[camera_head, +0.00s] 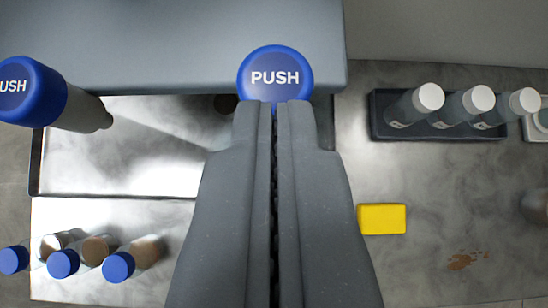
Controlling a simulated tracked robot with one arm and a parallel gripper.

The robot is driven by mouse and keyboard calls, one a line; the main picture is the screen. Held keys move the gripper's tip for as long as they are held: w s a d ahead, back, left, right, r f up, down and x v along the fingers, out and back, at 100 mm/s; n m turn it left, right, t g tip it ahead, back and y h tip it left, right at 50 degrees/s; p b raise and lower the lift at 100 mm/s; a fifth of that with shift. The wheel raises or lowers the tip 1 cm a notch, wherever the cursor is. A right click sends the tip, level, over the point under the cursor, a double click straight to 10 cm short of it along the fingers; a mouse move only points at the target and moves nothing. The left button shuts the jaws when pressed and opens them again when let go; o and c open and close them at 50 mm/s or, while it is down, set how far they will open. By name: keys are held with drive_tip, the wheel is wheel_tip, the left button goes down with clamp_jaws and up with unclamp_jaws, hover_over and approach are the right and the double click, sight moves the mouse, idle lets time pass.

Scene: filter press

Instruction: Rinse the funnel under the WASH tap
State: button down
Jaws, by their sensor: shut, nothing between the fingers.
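My gripper (272,106) is shut and empty, pointing away from the camera up the middle of the picture. Its fingertips overlap the lower edge of a round blue PUSH button (275,72); I cannot tell whether they touch it. A second blue PUSH button (28,90) tops a grey cylinder at the left edge. No WASH label is readable, so I cannot tell which one is the WASH tap. No funnel can be made out.
A shiny metal tray (120,172) lies below the grey housing (180,40). Blue-capped bottles (117,267) stand at the lower left. A dark rack (378,122) holds white-capped bottles (429,97) at the right. A yellow block (382,219) and a brown stain (464,260) are on the grey bench.

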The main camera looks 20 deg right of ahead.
drive_tip(key=v, duration=0.3)
idle(0.4)
drive_tip(key=s+a+r+n+t+y+b, duration=0.1)
drive_tip(key=s+a+r+t+b, duration=0.2)
drive_tip(key=r, duration=0.7)
drive_tip(key=s+a+r+n+t+y+b, duration=0.1)
drive_tip(key=s+a+r+n+t+b, duration=0.1)
drive_tip(key=s+a+r+b, duration=0.5)
drive_tip(key=s+a+r+t, duration=0.1)
drive_tip(key=s+a+r, duration=0.2)
drive_tip(key=a, duration=0.4)
drive_tip(key=shift+s+t+b, duration=0.4)
drive_tip(key=shift+s, duration=0.1)
